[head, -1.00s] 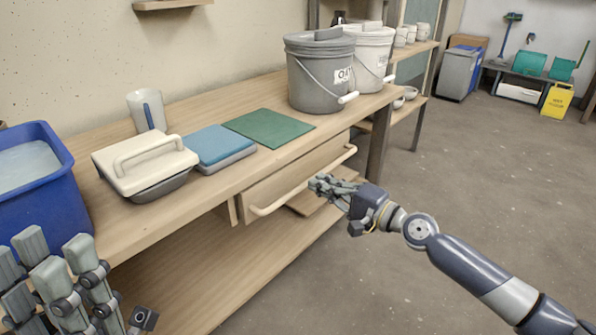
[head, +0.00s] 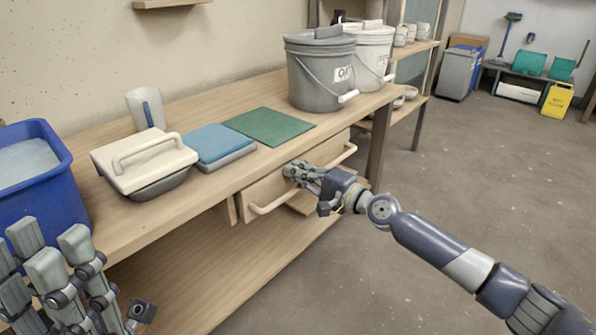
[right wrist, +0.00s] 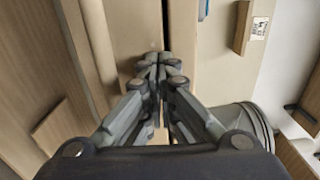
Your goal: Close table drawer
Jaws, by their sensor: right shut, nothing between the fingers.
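The table drawer (head: 270,190) is a pale wooden front under the tabletop, with a long light bar handle (head: 262,208) across it. It looks nearly flush with the table's front, but I cannot tell the exact gap. My right gripper (head: 292,172) is shut and empty, its fingertips at the middle of the drawer front, hiding part of the handle. In the right wrist view, the shut fingers (right wrist: 157,65) point at pale wood with a dark narrow seam beside it; contact is unclear. My left gripper (head: 55,250) is at the lower left, fingers apart, away from the drawer.
On the wooden table (head: 190,205) are a blue tub (head: 60,195), a lidded container (head: 145,165), a cup (head: 146,110), a blue sponge-like block (head: 215,145), a green mat (head: 268,126) and a grey bucket (head: 315,80). Floor to the right is clear.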

